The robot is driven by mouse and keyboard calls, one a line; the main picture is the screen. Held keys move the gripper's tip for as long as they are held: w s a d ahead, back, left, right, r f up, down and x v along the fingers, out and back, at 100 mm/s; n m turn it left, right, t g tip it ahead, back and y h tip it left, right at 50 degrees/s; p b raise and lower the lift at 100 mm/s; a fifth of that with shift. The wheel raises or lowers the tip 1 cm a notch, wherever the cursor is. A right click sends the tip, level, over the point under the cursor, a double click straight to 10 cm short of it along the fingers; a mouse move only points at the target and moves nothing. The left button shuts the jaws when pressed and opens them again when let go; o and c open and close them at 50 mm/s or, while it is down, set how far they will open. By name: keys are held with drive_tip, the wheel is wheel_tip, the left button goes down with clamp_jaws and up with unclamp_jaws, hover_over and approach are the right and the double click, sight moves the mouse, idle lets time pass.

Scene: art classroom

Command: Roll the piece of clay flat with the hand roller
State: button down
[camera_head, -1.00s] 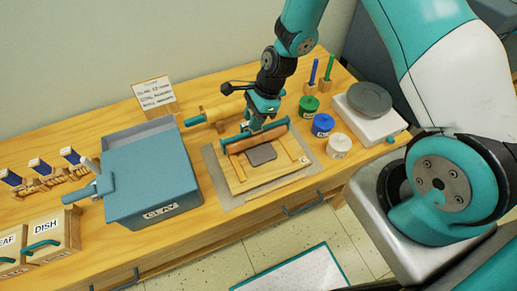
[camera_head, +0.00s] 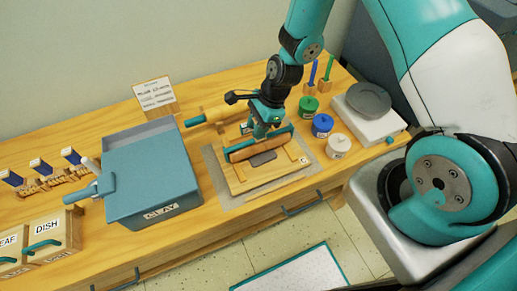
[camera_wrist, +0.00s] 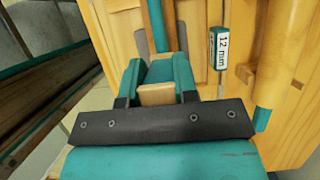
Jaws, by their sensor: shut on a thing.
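The hand roller (camera_head: 245,151), a wooden cylinder with teal parts, lies across the wooden board in the head view. My gripper (camera_head: 264,127) is above it, shut on its handle. In the wrist view the pale wooden handle end (camera_wrist: 157,94) sits between my teal gripper fingers (camera_wrist: 157,78). The grey clay (camera_head: 263,159) is a flat dark patch on the board (camera_head: 236,186); the roller covers its far part. Grey clay also shows on both sides of the roller's teal bar in the wrist view (camera_wrist: 183,32). Whether the roller presses the clay is hard to tell.
A large wooden rolling pin (camera_head: 212,115) lies behind the board. A blue-grey clay bin (camera_head: 152,178) stands left. Green (camera_head: 309,105), blue (camera_head: 322,125) and white (camera_head: 338,146) jars and a scale (camera_head: 370,122) stand right. A 12 mm label (camera_wrist: 221,48) is near the board.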

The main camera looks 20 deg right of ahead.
drive_tip(key=shift+s+f, duration=0.15)
drive_tip(key=shift+s, duration=0.9)
drive_tip(key=shift+s+f, duration=0.1)
drive_tip(key=shift+s, duration=0.9)
drive_tip(key=shift+w, duration=0.15)
drive_tip(key=w, duration=0.7)
drive_tip(key=shift+r+p, duration=0.15)
drive_tip(key=shift+p, duration=0.15)
drive_tip(key=shift+r, duration=0.1)
wheel_tip(320, 180, up, 8)
drive_tip(key=p, duration=0.6)
